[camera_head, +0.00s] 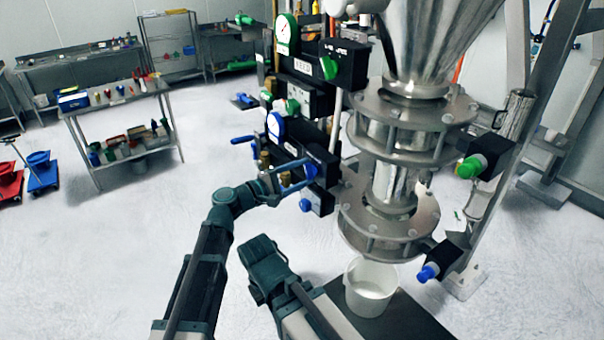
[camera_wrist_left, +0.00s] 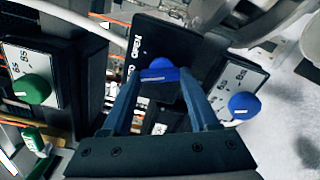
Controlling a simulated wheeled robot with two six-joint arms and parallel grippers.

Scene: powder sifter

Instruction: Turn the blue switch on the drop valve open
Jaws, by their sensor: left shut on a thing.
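A blue switch (camera_head: 310,170) sits on a black box on the valve panel. My left gripper (camera_head: 299,178) reaches it from the left and is shut on it. In the left wrist view the blue switch (camera_wrist_left: 158,68) sits between the two blue-grey fingertips (camera_wrist_left: 160,76), its top showing and its sides partly hidden by the fingers. Which way the switch is turned is hard to read. The drop valve's steel flanges (camera_head: 385,225) stand right of the panel. An arm of mine shows at the lower middle, but no right fingers are visible.
Another blue knob (camera_head: 305,205) is just below the held switch; it also shows in the left wrist view (camera_wrist_left: 243,105). A green knob (camera_wrist_left: 32,89) is left of the fingers. A white bucket (camera_head: 370,288) stands under the valve.

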